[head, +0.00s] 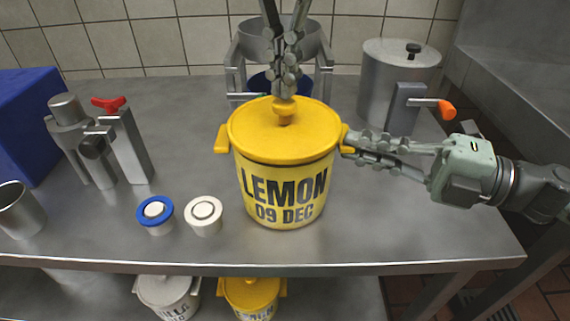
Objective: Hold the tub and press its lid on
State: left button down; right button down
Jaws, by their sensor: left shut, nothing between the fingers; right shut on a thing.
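The yellow tub (284,190), marked LEMON 09 DEC, stands upright on the steel table. Its yellow lid (262,128) sits over the top of the tub, with a small knob (285,112) in the middle. My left gripper (284,92) comes down from the top of the view, shut and empty, with its tips at or just above the knob; I cannot tell if they touch. My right gripper (352,146) reaches in from the right and is shut on the tub's right handle, which its fingers partly hide.
Small blue-rimmed (155,214) and white (204,215) containers stand left of the tub. A grey device with a red lever (110,104) is further left. A steel canister (398,75) and an orange-tipped handle (446,110) are behind my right gripper. More tubs (252,292) sit below.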

pick_arm(q)
jog(key=shift+f, duration=0.65)
dwell(1.3)
jog(key=shift+r, duration=0.1)
jog(key=shift+r, duration=3.5)
pick_arm(e)
jog(key=c, duration=1.6)
grip_release()
